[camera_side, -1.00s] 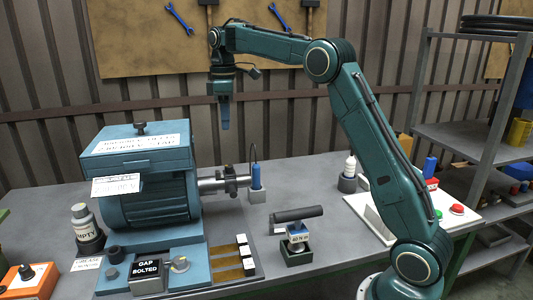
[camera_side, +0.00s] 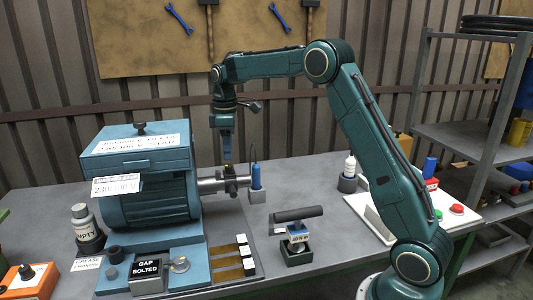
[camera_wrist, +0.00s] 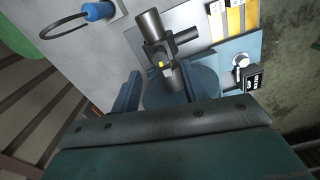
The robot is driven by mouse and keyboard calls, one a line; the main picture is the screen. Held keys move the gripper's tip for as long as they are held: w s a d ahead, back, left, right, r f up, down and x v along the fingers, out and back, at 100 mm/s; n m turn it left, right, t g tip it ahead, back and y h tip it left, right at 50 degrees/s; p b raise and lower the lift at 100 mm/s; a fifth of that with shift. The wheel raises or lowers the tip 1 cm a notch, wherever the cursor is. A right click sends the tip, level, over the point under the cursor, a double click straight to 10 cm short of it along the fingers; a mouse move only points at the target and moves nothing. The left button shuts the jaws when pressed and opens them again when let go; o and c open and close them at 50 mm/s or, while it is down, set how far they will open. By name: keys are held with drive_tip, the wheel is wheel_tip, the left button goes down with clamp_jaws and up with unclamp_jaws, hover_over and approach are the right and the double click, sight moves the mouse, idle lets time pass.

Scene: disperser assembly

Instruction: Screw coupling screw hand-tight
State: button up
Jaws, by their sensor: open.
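The coupling (camera_side: 234,184) sits on the grey shaft (camera_side: 209,185) at the right of the blue motor-like machine (camera_side: 148,195). In the wrist view the coupling (camera_wrist: 158,57) is a dark block with a short cylinder to its right and a small yellow mark (camera_wrist: 161,64) on it. I cannot tell whether that mark is the coupling screw. My gripper (camera_side: 227,158) points down just above the coupling. In the wrist view my gripper (camera_wrist: 159,88) is open, with its fingers apart near the shaft and nothing seen held between them.
A blue bottle-like tool (camera_side: 256,176) with a wire loop stands close right of the coupling. The "GAP BOLTED" display (camera_side: 148,267) is at the front left. Bench (camera_side: 305,180) behind is clear.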

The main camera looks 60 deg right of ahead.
sight(229, 165)
drive_tip(key=shift+f, duration=2.45)
clamp_jaws()
